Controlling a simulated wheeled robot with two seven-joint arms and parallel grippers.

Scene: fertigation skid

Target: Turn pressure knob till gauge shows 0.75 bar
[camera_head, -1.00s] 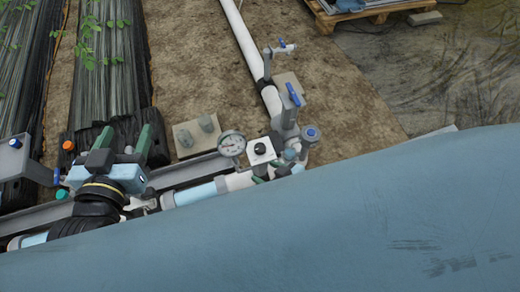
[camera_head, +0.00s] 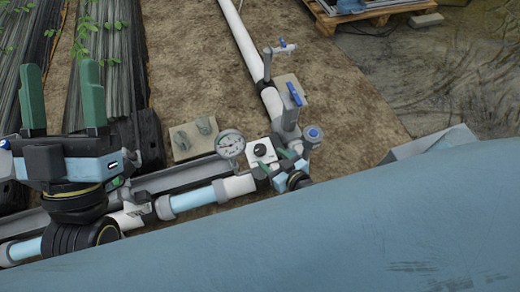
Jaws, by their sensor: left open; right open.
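The pressure gauge (camera_head: 230,143) is a round white dial on the pipework near the middle of the head view. Its needle is too small to read. The black pressure knob (camera_head: 262,150) sits on a white square plate just right of the gauge. My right gripper (camera_head: 280,161) is small in view, close to the right and lower side of the knob plate. It is open, and I cannot tell whether it touches the knob. My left gripper (camera_head: 63,103) is at the far left, its green fingers spread wide and pointing up, open and empty, well away from the knob.
A blue-handled valve (camera_head: 293,95) and a blue-capped fitting (camera_head: 312,135) stand right of the knob. A white pipe (camera_head: 240,42) runs up the picture. A large blue surface hides the lower part. A pallet (camera_head: 365,12) lies at the top right.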

